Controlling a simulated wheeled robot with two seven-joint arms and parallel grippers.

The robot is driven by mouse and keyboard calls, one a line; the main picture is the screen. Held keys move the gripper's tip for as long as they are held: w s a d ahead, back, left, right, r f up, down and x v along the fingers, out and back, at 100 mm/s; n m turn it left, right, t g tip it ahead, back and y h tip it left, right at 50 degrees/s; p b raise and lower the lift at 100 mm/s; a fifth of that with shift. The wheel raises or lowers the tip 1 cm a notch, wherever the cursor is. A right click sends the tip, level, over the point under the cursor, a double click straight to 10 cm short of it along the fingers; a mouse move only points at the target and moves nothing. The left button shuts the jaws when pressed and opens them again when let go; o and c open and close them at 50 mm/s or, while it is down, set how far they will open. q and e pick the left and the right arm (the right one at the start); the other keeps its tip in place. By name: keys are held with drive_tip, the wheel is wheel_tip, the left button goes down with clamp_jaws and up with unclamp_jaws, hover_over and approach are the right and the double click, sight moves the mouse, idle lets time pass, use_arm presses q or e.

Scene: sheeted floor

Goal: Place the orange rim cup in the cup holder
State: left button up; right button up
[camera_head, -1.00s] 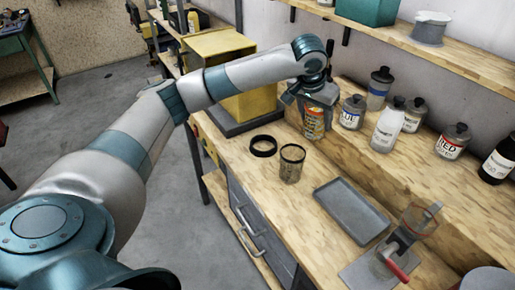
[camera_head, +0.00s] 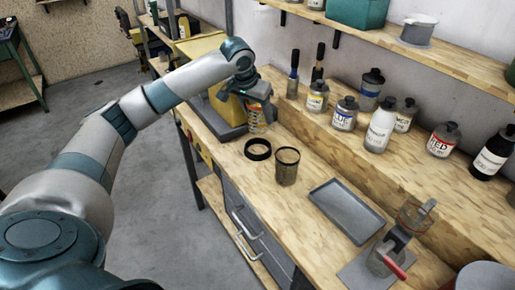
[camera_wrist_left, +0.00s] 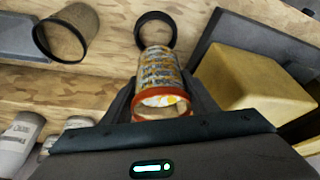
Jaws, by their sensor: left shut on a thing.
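The orange rim cup (camera_wrist_left: 160,72) is a patterned, clear-looking cup with an orange-red rim facing the wrist camera. My left gripper (camera_wrist_left: 160,92) is shut on it, with one finger on each side. In the head view, my left gripper (camera_head: 260,108) holds the cup (camera_head: 256,124) at the back of the bench, in front of the yellow block. A black ring (camera_head: 258,149), likely the cup holder, lies on the bench in front of the cup, apart from it. The ring also shows beyond the cup in the wrist view (camera_wrist_left: 155,16). My right gripper is not in view.
A dark-rimmed clear cup (camera_head: 287,168) stands right of the ring. Several bottles (camera_head: 381,125) line the raised ledge. The yellow block (camera_head: 230,111) is close to the gripper.

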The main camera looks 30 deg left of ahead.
sight(252, 124)
use_arm(q)
drive_tip(key=shift+f+p, duration=0.85)
drive_tip(key=shift+f, duration=2.15)
drive_tip(key=shift+f+p, duration=0.55)
drive_tip(key=shift+f, duration=1.3)
drive_tip(key=o, duration=1.4)
drive_tip(key=shift+f, duration=0.15)
drive_tip(key=shift+o, duration=0.2)
drive_tip(key=shift+s+r, duration=0.1)
drive_tip(key=shift+r, duration=0.3)
drive_tip(key=b+v, duration=0.2)
drive_tip(key=v, duration=0.9)
drive_tip(key=shift+s+r+b, duration=0.2)
drive_tip(key=shift+b, duration=0.1)
